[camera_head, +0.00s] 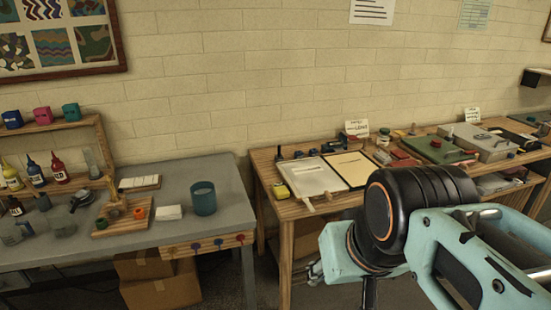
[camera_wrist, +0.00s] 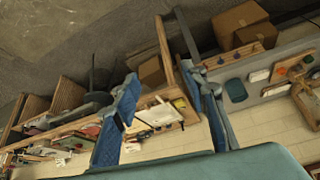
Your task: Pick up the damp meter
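A small yellow device (camera_head: 282,191), which looks like the damp meter, sits at the front left corner of the wooden table (camera_head: 262,172). It also shows as a small yellow patch in the wrist view (camera_wrist: 180,103), between my fingers in the picture but well beyond them. My gripper (camera_wrist: 162,76) is open, its two blue fingers wide apart with nothing between them. In the head view my arm covers the front right part of the wooden table, and my fingers are mostly hidden.
A white tray (camera_head: 310,178) and a cream tray (camera_head: 352,168) lie right of the yellow device. A grey table (camera_head: 200,172) with bottles and a teal cup (camera_head: 203,197) stands left, across a gap. Cardboard boxes (camera_head: 163,287) lie on the floor below.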

